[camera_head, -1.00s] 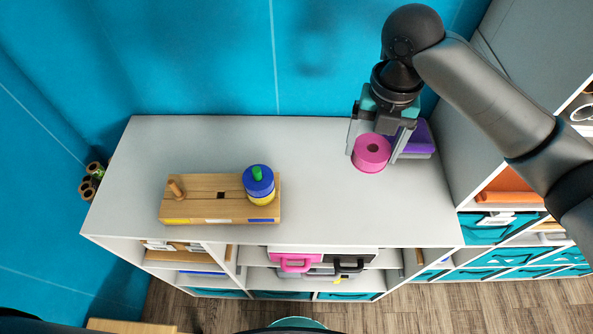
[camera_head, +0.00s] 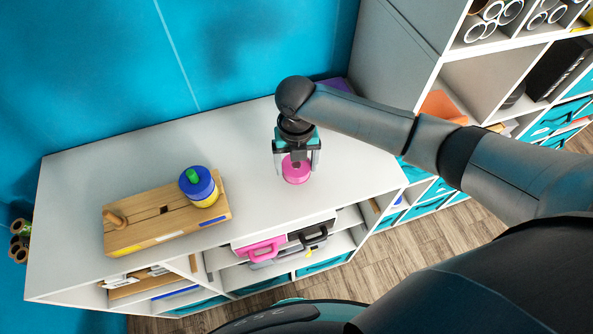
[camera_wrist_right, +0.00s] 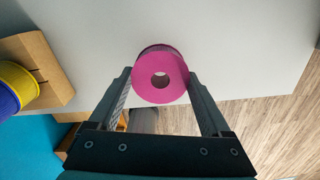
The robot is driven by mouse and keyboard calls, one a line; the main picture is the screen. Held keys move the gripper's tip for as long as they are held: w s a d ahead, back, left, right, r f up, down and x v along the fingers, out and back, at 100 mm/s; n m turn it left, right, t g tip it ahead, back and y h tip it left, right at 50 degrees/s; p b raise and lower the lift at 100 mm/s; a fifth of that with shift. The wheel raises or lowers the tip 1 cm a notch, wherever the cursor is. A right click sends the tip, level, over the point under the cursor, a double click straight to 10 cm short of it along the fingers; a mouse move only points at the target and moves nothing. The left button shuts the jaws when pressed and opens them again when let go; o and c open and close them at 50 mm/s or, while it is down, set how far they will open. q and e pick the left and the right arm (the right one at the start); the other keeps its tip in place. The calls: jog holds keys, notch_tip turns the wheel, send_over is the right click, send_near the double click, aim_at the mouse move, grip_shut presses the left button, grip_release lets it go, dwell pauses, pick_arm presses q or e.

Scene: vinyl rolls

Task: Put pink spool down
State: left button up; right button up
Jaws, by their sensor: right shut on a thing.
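The pink spool (camera_head: 296,171) is in my right gripper (camera_head: 297,168), over the right half of the white cabinet top (camera_head: 255,130). In the right wrist view the pink spool (camera_wrist_right: 161,75) sits between the two fingers, with its hole facing the camera. I cannot tell whether its bottom touches the surface. A wooden stand (camera_head: 150,228) lies to the left, with a blue spool (camera_head: 196,182) above a yellow spool (camera_head: 207,201) on its right end and a bare peg (camera_head: 116,219) at its left end. My left gripper is out of view.
A purple object (camera_head: 337,84) is mostly hidden behind my right arm at the back. A pink case (camera_head: 262,248) and a black case (camera_head: 308,236) stand on the shelf below. Shelving (camera_head: 450,75) rises at the right. The top between stand and spool is clear.

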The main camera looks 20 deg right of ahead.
aim_at(297, 173)
jog(key=shift+f, duration=1.85)
jog(key=shift+f+b, duration=0.2)
jog(key=shift+b, duration=0.1)
jog(key=o, duration=1.6)
jog(key=shift+r, duration=0.1)
jog(key=shift+c, duration=0.2)
